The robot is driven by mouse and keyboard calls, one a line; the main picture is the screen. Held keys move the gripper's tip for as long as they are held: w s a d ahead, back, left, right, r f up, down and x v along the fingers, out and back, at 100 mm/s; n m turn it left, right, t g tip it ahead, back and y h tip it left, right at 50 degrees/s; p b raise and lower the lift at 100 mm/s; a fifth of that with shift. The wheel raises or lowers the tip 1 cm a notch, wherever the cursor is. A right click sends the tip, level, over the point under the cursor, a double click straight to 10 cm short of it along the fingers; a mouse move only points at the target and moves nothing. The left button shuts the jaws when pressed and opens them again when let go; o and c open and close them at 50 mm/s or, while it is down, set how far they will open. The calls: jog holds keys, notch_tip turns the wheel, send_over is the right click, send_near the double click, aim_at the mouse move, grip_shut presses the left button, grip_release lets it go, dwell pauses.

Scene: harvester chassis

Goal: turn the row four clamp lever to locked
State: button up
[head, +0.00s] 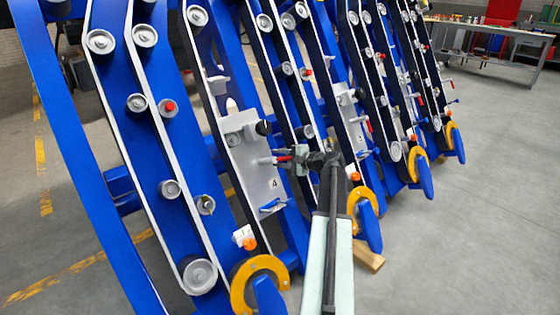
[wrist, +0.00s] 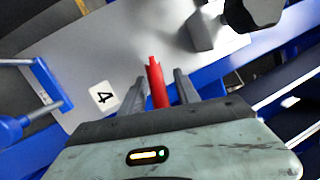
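The row four plate is a pale grey panel (head: 256,185) marked with a "4" label (head: 274,183); the label also shows in the wrist view (wrist: 102,95). The clamp lever has a red handle (head: 284,159), which points out from the plate toward my gripper (head: 292,159). In the wrist view the red handle (wrist: 157,85) stands between the two grey fingers of my gripper (wrist: 161,82). The fingers are apart, with a visible gap on the right of the handle. Whether the left finger touches it I cannot tell. The lever's base is mostly hidden.
A blue handle (head: 272,206) sits low on the plate, left in the wrist view (wrist: 50,85). A black knob (head: 264,127) is above the lever. Blue row frames with belts and rollers stand on both sides. The floor (head: 460,240) at right is clear; a workbench (head: 490,40) stands behind.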

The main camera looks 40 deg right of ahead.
grip_shut()
dwell(1.4)
